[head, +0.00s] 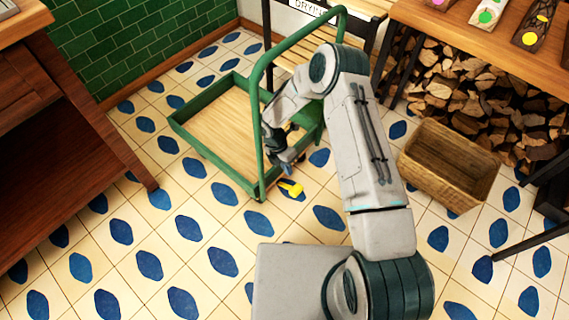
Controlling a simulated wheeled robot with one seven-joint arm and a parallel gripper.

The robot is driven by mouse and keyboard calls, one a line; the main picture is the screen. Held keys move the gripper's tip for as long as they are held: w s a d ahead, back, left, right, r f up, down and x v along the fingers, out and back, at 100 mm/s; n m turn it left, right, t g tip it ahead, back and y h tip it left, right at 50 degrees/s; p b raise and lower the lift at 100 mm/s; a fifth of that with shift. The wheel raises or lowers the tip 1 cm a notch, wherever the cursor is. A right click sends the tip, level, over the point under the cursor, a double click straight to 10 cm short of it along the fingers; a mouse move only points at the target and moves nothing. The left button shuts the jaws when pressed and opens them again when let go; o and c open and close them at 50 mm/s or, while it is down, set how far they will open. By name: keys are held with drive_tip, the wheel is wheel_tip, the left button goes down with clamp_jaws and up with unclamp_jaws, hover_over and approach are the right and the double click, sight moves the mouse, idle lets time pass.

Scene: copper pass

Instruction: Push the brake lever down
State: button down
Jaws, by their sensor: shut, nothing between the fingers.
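The brake lever (291,188) is a small yellow piece low at the near right corner of a green cart (228,175). The cart has a wooden bed, a low green rim and a tall green handle frame. My gripper (286,167) is shut and empty, pointing down just above the lever, in front of the cart's handle side. I cannot tell whether the fingertips touch the lever. My arm hides part of the cart's right side.
A dark wooden cabinet (60,130) stands at left. The tiled floor in front of the cart is clear.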

sight(295, 188)
drive_tip(key=b+x, duration=0.2)
drive_tip(key=x, duration=0.6)
